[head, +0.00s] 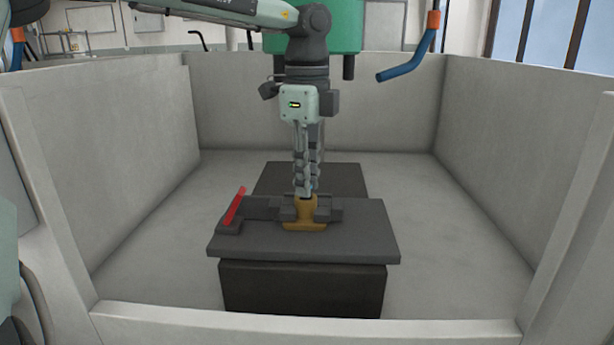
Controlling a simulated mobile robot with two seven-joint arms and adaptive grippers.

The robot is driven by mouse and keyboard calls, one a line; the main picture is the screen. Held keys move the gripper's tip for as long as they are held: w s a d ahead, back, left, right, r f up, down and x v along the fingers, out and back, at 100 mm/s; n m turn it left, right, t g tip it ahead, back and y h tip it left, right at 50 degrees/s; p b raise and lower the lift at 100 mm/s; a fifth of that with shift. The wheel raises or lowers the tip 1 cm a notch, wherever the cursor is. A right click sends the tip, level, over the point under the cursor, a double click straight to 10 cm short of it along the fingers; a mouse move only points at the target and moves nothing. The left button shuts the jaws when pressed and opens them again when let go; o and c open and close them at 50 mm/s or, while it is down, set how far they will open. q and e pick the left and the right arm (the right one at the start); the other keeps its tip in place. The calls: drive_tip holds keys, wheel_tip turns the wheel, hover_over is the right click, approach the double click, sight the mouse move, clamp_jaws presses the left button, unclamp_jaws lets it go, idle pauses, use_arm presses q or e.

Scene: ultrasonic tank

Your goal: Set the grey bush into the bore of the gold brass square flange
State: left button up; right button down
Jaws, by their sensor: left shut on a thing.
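The gold brass square flange (305,224) sits on the dark plate in the middle of the tank, between dark grey clamp blocks. My left gripper (307,195) points straight down over it, with its fingertips right at the top of the flange. It is shut on the grey bush, which is mostly hidden between the fingertips. The bore is hidden behind the fingers and bush, so I cannot tell whether the bush is inside it or just above it. My right gripper is not in view.
The dark plate (350,243) rests on a dark block (300,288). A red handle (235,206) stands up at the plate's left. The pale tank walls (518,150) surround everything. A blue and orange hose (408,70) hangs at the back right. The tank floor is clear on both sides.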

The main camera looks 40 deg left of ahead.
use_arm(q)
drive_tip(key=shift+f+b, duration=0.4)
drive_tip(key=shift+b, duration=0.35)
idle(0.8)
drive_tip(key=o, duration=0.8)
drive_tip(key=shift+o, duration=0.3)
drive_tip(key=o, duration=0.5)
drive_tip(key=shift+c, duration=0.2)
drive_tip(key=shift+r, duration=0.1)
drive_tip(key=shift+r+p, duration=2)
drive_tip(key=shift+r, duration=1.45)
